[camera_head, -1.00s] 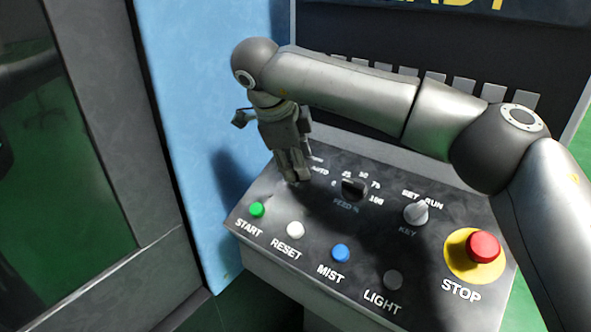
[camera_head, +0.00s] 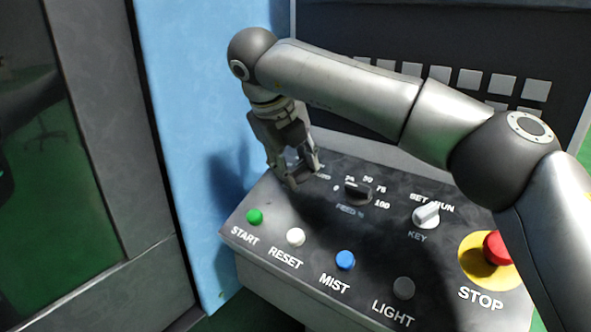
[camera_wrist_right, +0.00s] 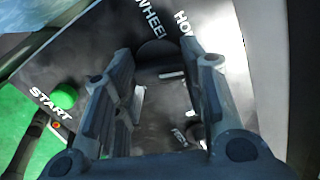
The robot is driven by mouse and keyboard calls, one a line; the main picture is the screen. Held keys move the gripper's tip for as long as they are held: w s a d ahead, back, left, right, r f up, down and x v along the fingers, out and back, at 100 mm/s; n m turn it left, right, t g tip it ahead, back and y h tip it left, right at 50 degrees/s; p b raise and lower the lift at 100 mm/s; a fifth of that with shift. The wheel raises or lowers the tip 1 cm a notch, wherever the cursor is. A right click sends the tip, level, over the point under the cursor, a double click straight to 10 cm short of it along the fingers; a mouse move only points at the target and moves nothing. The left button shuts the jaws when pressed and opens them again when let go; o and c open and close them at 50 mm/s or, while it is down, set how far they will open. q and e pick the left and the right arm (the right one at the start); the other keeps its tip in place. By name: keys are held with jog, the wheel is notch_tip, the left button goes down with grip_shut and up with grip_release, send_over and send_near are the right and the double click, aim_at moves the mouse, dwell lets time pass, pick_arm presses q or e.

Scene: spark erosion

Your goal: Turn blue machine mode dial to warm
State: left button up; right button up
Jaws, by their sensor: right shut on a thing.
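The black control panel (camera_head: 310,225) is below my right arm. My right gripper (camera_head: 300,176) points down at its upper left corner and is shut on the mode dial, which the fingers hide in the head view. In the right wrist view, a dark round part of the mode dial (camera_wrist_right: 157,52) shows between the two fingers (camera_wrist_right: 160,80). White lettering, "WHEEL" and a cut-off "HO", stands beyond it. Other lettering near the fingers is partly covered. Which label the dial points to cannot be told. My left gripper is not in view.
A feed dial (camera_head: 357,191) sits just right of the gripper, and a key switch (camera_head: 426,215) farther right. Green START (camera_head: 254,216), white RESET (camera_head: 295,237), blue MIST (camera_head: 345,260) and red STOP (camera_head: 497,248) buttons are nearer.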

jog(key=shift+m, duration=0.5)
jog(key=o, duration=1)
jog(key=shift+r, duration=0.1)
jog(key=v, duration=1.2)
